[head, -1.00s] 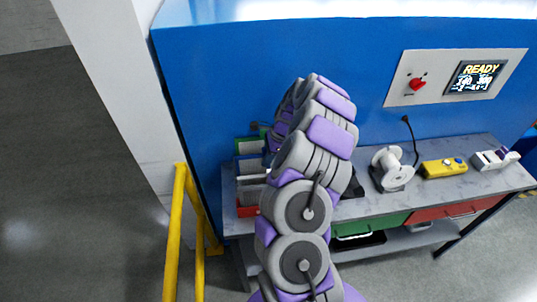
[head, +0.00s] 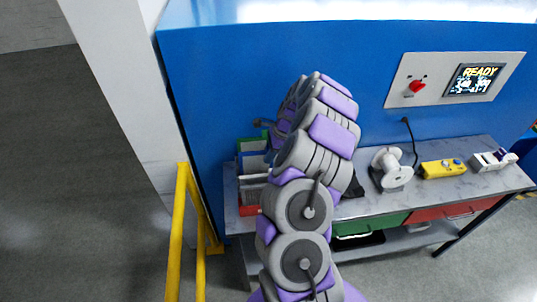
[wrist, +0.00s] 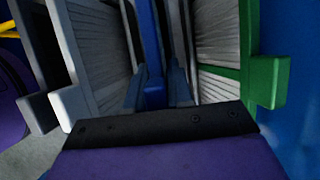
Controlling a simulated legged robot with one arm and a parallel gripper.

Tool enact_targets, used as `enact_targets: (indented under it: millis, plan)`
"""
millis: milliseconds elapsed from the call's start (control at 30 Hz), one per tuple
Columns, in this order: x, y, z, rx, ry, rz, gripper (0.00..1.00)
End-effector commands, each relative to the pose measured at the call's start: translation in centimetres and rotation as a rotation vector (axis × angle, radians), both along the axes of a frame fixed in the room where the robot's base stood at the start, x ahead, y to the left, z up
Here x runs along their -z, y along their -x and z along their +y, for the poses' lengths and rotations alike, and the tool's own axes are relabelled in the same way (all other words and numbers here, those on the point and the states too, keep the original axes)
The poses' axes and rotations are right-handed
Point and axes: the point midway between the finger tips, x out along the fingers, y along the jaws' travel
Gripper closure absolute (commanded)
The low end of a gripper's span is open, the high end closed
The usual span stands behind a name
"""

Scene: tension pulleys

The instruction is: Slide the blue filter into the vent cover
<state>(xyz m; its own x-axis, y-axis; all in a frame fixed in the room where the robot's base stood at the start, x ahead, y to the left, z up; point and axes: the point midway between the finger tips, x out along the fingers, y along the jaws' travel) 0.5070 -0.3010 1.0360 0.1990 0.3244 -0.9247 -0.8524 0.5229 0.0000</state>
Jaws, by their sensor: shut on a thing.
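The blue filter (wrist: 150,40) stands on edge in the wrist view, seen nearly edge-on, with a small blue handle block at its near end. My gripper (wrist: 155,90) is shut on that block, one finger on each side. In the head view the upper part of a blue filter (head: 253,163) shows at the bench's left end; the gripper itself is hidden there behind my arm. I cannot make out a vent cover in either view.
A green-framed filter (wrist: 262,80) stands close on the right and a grey-framed one (wrist: 75,70) close on the left. A yellow rail (head: 178,225) stands left of the bench (head: 420,195). A white spool (head: 391,170) and yellow box (head: 443,169) sit rightward.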

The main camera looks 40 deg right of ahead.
Motion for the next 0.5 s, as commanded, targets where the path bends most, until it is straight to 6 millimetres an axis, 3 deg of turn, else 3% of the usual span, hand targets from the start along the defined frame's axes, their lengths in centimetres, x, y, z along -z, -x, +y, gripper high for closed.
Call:
enact_targets:
  millis: [500]
  plan:
    - [-1.3,0.0,0.2,0.000,0.001,0.001,1.00]
